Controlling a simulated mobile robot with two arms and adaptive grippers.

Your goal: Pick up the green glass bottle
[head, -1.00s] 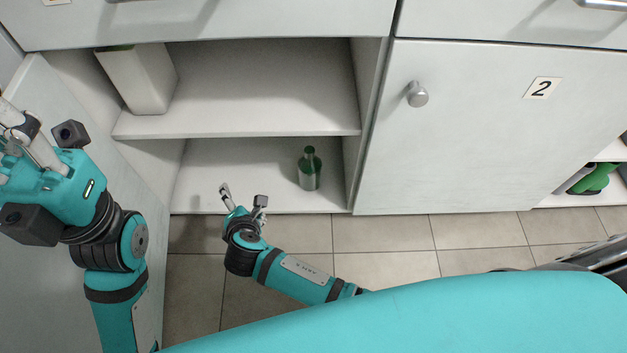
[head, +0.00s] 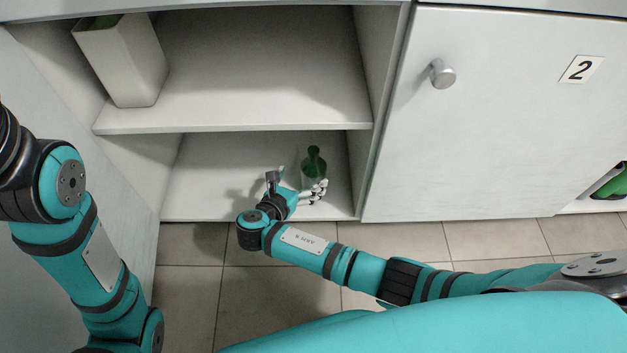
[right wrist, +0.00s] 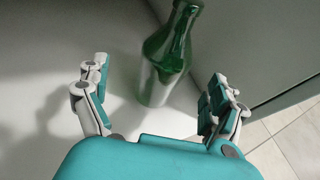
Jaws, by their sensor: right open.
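The green glass bottle (head: 314,163) stands upright on the lower shelf (head: 215,180) of the open cabinet, near its right side wall. My right gripper (head: 304,184) is at the front of that shelf, by the bottle, and partly covers its lower part in the head view. In the right wrist view the bottle (right wrist: 168,55) stands ahead, between and beyond the open fingers of my right gripper (right wrist: 155,95). The fingers appear apart from it. My left arm shows at the left of the head view, but its gripper is out of the picture.
A tall pale bin (head: 122,62) stands on the upper shelf (head: 235,118) at the left. A closed door with the label 2 (head: 581,69) and a round knob (head: 442,74) is to the right. A green object (head: 612,184) shows at the far right. The lower shelf left of the bottle is clear.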

